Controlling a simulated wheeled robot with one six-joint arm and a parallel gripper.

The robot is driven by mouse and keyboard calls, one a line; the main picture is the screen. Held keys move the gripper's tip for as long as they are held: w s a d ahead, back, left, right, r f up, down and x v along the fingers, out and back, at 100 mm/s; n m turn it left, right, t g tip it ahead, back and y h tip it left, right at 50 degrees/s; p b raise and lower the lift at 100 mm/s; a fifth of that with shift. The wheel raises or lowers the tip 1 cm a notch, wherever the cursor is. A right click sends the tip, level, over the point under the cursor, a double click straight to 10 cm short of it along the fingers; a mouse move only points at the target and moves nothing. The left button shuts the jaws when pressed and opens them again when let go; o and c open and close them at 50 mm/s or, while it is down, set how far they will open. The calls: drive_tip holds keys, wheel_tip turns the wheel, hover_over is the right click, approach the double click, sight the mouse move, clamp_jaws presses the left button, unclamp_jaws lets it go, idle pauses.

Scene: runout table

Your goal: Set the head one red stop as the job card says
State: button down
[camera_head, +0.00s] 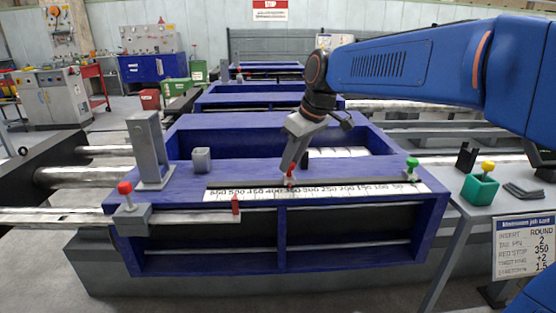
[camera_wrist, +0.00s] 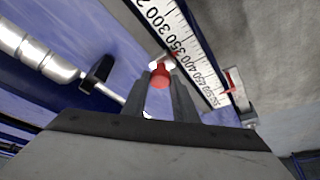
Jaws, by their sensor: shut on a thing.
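My gripper (camera_head: 289,172) reaches down to the scale rail on the blue table (camera_head: 400,236). It is shut on the red stop's knob (camera_wrist: 160,77), which shows between the fingers in the wrist view. The stop is near the 350 mark of the white scale (camera_head: 340,192); the exact reading is hard to tell. In the wrist view the scale (camera_wrist: 186,48) shows 300, 350 and 400 beside the knob. The job card (camera_head: 523,247) at the lower right reads RED STOP 350. The fingers hide most of the stop's body.
A red marker (camera_head: 235,204) stands at the scale's front edge. A green knob (camera_head: 412,163) is at the rail's right end. A red-topped grey block (camera_head: 130,210), a post (camera_head: 148,150) and a grey cup (camera_head: 201,160) stand left. A green box (camera_head: 479,190) is on the right side table.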

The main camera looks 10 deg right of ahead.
drive_tip(key=shift+d, duration=0.35)
drive_tip(key=c, duration=1.4)
unclamp_jaws()
drive_tip(key=shift+c, duration=0.2)
drive_tip(key=shift+r, duration=0.1)
drive_tip(key=v, duration=1.7)
drive_tip(key=shift+d+r, duration=0.1)
drive_tip(key=s+d+f+m+h, duration=0.1)
drive_tip(key=s+d+f+m, duration=0.1)
drive_tip(key=s+f, duration=0.5)
drive_tip(key=s+d+f+m+h, duration=0.1)
drive_tip(key=s+d+f+m, duration=0.2)
drive_tip(key=s+f, duration=0.4)
drive_tip(key=s+d+f+m+t, duration=0.1)
drive_tip(key=s+d+f, duration=0.3)
drive_tip(key=f, duration=1.2)
drive_tip(key=s+m, duration=0.1)
drive_tip(key=s, duration=0.3)
drive_tip(key=shift+d+f+m+h, duration=0.25)
drive_tip(key=shift+d+m+h, duration=0.15)
